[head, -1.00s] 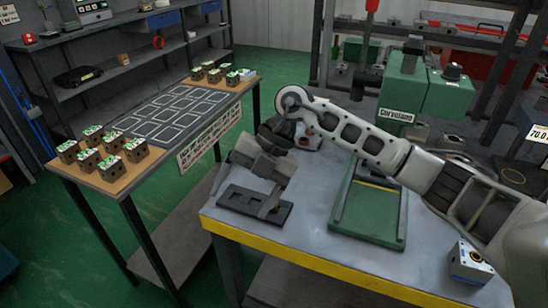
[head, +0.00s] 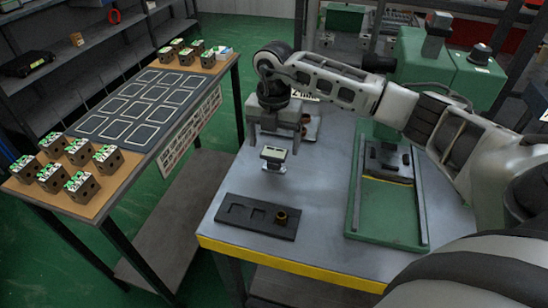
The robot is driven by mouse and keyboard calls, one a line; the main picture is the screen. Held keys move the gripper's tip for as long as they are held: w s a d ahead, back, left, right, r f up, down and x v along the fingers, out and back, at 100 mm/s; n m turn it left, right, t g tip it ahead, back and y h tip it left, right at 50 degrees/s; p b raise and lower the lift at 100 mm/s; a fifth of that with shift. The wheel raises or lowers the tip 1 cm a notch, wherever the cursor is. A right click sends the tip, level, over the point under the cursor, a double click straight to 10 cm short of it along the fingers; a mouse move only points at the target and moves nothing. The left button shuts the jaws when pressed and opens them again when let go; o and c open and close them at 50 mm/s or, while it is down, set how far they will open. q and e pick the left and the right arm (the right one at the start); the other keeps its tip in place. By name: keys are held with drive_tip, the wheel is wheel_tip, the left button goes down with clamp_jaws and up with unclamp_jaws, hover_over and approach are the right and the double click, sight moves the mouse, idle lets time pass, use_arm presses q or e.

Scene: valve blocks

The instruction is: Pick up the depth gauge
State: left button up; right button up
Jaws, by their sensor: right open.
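A small grey device with a pale top face (head: 273,156), which looks like the depth gauge, is on the grey workbench (head: 225,222) behind a dark slotted tray (head: 240,212). I cannot tell how its lower part meets the bench. My right gripper (head: 275,137) points down just behind and above the device. Its jaws are open, and no grasp on the device shows. A small brass ring-like piece (head: 282,216) sits in the tray's right end. My left gripper is not in view.
A green press (head: 440,75) with a green base frame (head: 385,225) stands on the right, a dark block (head: 388,158) in it. A brownish part (head: 311,126) is partly hidden beside the gripper. The left table holds several valve blocks (head: 79,151) and a marked mat (head: 115,120).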

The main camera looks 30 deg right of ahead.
sight(274, 152)
drive_tip(key=f, duration=0.3)
drive_tip(key=f+p, duration=0.1)
drive_tip(key=shift+s+a+f, duration=0.2)
drive_tip(key=shift+s+f, duration=0.15)
drive_tip(key=shift+f, duration=0.5)
drive_tip(key=c, duration=1.1)
drive_tip(key=shift+w+r, duration=0.1)
drive_tip(key=shift+c, duration=0.2)
